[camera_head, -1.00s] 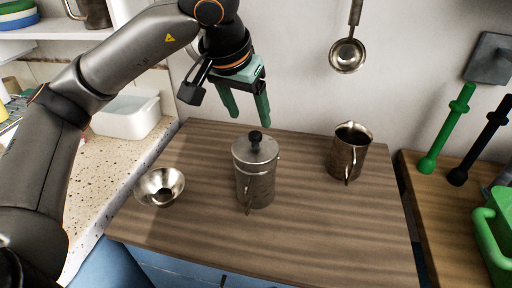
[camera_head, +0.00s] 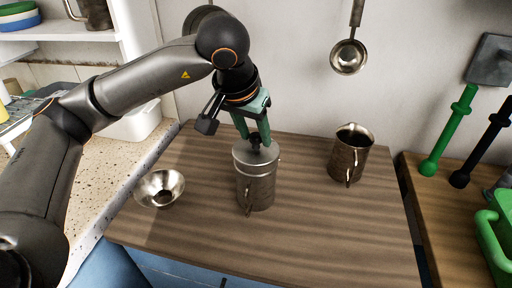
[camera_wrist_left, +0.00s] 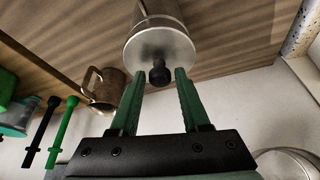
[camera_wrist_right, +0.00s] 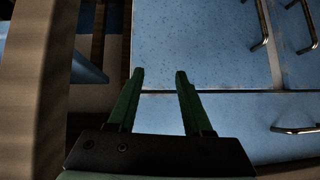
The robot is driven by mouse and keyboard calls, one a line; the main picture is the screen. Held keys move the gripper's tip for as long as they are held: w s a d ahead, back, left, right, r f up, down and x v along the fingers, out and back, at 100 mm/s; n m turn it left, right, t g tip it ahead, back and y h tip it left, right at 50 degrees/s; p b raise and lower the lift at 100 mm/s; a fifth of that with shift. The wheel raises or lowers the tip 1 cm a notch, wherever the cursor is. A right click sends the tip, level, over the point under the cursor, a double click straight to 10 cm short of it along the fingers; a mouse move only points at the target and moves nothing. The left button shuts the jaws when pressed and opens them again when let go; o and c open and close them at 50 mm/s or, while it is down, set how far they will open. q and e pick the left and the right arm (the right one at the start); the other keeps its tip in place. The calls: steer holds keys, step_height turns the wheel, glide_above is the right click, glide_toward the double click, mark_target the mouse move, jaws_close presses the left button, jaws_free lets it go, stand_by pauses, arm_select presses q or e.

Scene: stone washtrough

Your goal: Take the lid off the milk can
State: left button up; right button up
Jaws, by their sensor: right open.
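The milk can (camera_head: 257,188) is a metal can standing upright on the wooden worktop. Its round metal lid (camera_head: 243,155) sits on top and has a black knob (camera_head: 255,140). My left gripper (camera_head: 254,138) is pointed down at the lid with its green fingers on either side of the knob. In the left wrist view the fingers (camera_wrist_left: 161,72) are apart, with gaps between them and the knob (camera_wrist_left: 160,73); the lid (camera_wrist_left: 150,50) is just beyond their tips. My right gripper (camera_wrist_right: 160,72) is open and empty in front of blue cabinet fronts.
A metal jug (camera_head: 348,158) stands to the right of the can, and a metal funnel-like bowl (camera_head: 150,184) to its left. A ladle (camera_head: 348,55) hangs on the wall behind. The front right of the worktop (camera_head: 340,235) is clear.

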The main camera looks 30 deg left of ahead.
arm_select(q)
jaws_close()
stand_by(0.4)
